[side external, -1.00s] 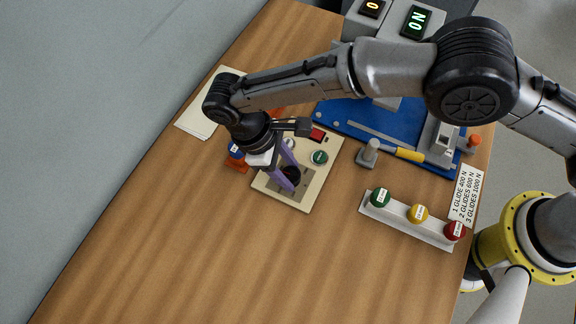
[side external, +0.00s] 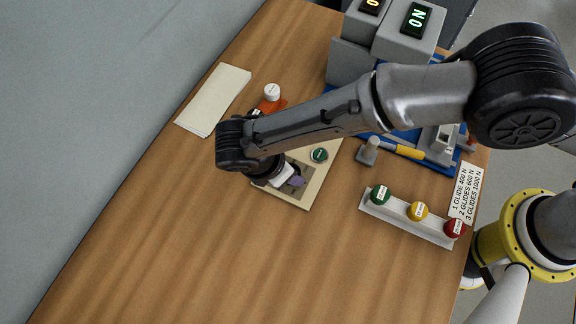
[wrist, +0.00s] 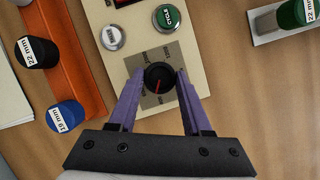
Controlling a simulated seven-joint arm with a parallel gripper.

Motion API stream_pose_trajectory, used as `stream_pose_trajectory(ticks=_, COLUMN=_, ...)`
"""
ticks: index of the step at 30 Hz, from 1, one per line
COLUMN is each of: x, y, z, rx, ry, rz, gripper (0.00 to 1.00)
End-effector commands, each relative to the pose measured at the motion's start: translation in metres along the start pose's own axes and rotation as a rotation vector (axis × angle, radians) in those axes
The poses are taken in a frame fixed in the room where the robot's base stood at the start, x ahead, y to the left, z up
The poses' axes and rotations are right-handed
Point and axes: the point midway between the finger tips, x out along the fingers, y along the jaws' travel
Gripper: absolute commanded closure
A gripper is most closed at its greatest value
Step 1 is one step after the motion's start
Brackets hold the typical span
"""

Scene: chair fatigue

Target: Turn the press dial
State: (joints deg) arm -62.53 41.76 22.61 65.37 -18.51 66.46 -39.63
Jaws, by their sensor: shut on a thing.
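In the side view my gripper (side external: 295,196) is low over the panel (side external: 321,172), and my arm and wrist hide the dial there.
An orange rack (wrist: 77,60) with black-and-white and blue-topped pieces stands left. A white rack (side external: 407,221) holds green, yellow and red knobs. Wood table front is clear.

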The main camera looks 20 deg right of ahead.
Motion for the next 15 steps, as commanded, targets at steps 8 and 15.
stream_pose_trajectory(ticks=8, x=0.0002, y=-0.0014, z=0.0009, rx=-0.119, ry=-0.002, rz=0.047, gripper=1.0)
stream_pose_trajectory(ticks=15, x=0.0005, y=-0.0012, z=0.0008, rx=-0.159, ry=-0.002, rz=0.065, gripper=1.0)
